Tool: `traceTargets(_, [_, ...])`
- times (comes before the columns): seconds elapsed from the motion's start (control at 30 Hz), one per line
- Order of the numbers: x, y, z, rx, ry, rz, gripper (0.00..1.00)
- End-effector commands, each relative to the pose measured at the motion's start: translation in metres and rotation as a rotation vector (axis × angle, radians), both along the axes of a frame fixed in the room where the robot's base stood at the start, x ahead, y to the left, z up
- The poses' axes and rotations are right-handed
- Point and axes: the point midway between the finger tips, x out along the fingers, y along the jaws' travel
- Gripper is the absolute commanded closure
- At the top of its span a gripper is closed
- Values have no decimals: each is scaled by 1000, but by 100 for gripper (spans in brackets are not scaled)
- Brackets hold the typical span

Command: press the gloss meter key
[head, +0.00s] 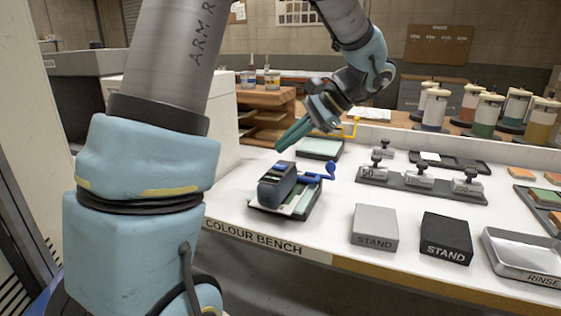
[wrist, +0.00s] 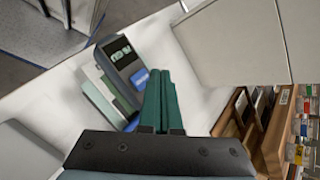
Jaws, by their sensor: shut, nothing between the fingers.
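The gloss meter (head: 274,188) is a dark grey box on a pale and green sheet at the front left of the white bench. In the wrist view the meter (wrist: 118,52) shows its small display and a blue key (wrist: 140,77) at the near end of its top face. My gripper (head: 281,148) has green fingers, shut and empty, pointing down-left above and behind the meter. In the wrist view the shut fingertips (wrist: 159,72) appear just right of the blue key. I see no clear contact, and the exact gap cannot be told.
A blue lever (head: 318,177) sits beside the meter on its right. A rack of labelled weights (head: 420,184), a grey stand (head: 374,228), a black stand (head: 446,238) and a rinse tray (head: 525,256) lie further right. A wooden shelf (wrist: 240,125) shows in the wrist view.

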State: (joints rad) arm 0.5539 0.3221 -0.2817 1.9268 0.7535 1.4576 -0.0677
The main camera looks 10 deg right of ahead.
Motion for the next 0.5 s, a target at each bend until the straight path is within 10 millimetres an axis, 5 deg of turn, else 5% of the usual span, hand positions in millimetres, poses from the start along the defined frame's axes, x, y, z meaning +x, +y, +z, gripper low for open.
traceTargets(0.3, [0,0,34,1,0,-1,100])
traceTargets(0.5, [0,0,35,0,0,0,100])
